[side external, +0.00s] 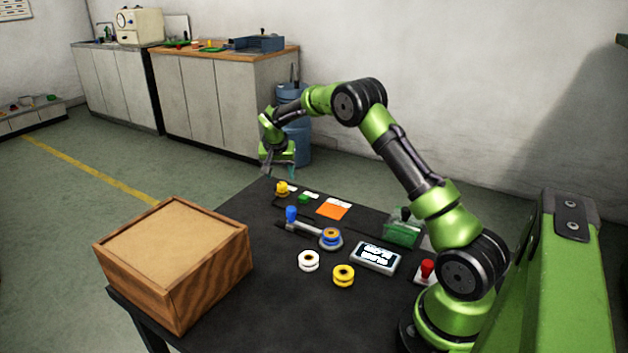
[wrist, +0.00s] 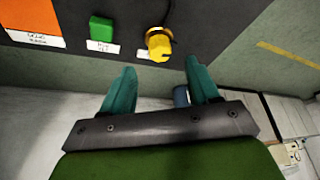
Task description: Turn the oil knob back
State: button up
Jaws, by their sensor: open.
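The oil knob seems to be the yellow knob (side external: 282,188) at the far left corner of the black table; its label is too small to read. In the wrist view the yellow knob (wrist: 159,43) shows beyond the fingertips, between their lines, with a small pointer part on its front. My gripper (side external: 279,174) is above and just behind the knob in the side view. In the wrist view my gripper (wrist: 160,66) has its two teal fingers apart with nothing between them. The gripper appears clear of the knob.
A green button (wrist: 101,28) sits beside the knob, then an orange panel (side external: 333,208). A wooden box (side external: 175,260) fills the table's left side.

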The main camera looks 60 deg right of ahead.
aim_at(282, 184)
jog(key=x, duration=0.5)
jog(key=shift+w+d+f, duration=0.1)
jog(key=c, duration=1)
jog(key=shift+c, duration=0.2)
